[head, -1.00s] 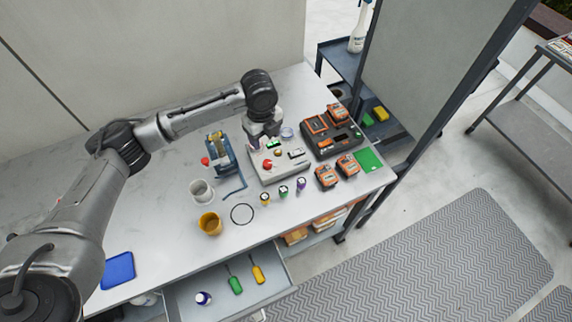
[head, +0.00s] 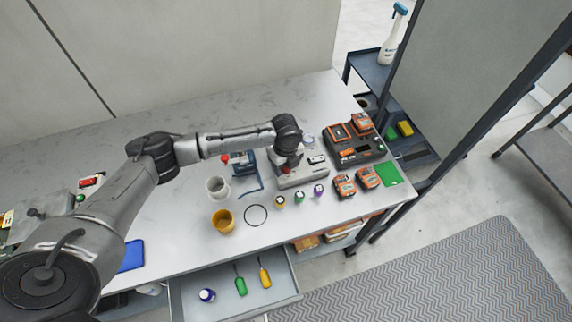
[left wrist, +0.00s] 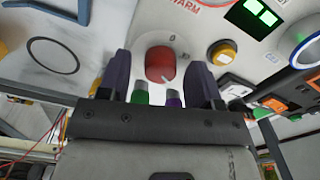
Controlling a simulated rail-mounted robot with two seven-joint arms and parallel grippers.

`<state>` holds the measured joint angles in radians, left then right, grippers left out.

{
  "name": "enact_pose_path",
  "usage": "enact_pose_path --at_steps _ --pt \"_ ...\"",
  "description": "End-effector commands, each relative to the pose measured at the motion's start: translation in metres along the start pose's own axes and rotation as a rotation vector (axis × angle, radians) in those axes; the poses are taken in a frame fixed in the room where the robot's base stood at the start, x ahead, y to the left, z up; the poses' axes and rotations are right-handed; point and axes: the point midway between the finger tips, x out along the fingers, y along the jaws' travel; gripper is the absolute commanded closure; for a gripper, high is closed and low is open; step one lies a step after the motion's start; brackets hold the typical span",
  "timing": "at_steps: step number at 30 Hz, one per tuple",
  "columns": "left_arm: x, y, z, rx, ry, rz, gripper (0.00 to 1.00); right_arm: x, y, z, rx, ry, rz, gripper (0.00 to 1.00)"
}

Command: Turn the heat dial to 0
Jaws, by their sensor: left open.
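The heat dial (left wrist: 160,64) is a round red knob on the pale control panel (left wrist: 135,22). In the left wrist view it sits between the dark fingers of my open left gripper (left wrist: 160,82), with gaps seen at both sides. A "0" is printed above the dial, and red "WARM" lettering lies farther up. A light mark shows near the dial's lower right edge; its exact setting is hard to read. In the head view my left gripper (head: 287,165) is over the left part of the panel (head: 305,180), close to the red dial. My right gripper is out of view.
A yellow button (left wrist: 222,52) and a green display (left wrist: 255,16) are right of the dial. Small bottles (head: 299,198) stand before the panel. A charger (head: 355,145) and batteries (head: 345,185) stand right; a cup (head: 222,220) stands left. An open drawer (head: 222,275) juts out.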

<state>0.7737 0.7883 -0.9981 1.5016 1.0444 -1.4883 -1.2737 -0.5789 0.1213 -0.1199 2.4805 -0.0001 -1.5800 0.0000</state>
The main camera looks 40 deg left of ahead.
Motion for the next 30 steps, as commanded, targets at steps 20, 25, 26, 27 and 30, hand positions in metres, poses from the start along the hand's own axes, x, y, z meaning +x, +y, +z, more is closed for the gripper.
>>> enact_pose_path --at_steps 20,25,26,27,30 --pt "0.0017 0.0000 -0.0002 0.000 0.000 0.000 0.74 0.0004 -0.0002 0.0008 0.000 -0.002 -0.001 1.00" --pt "0.0016 0.0000 -0.0002 0.000 0.000 0.000 0.90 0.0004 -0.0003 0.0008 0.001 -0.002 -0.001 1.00" --pt "0.0016 0.0000 -0.0002 0.000 0.000 0.000 0.90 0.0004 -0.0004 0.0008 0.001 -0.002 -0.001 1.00" --pt "0.0015 0.0000 -0.0001 -0.001 0.000 0.001 0.90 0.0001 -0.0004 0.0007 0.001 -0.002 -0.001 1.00" --pt "0.0004 0.0001 -0.0002 -0.009 0.001 0.001 0.90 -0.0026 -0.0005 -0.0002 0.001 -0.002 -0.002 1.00"
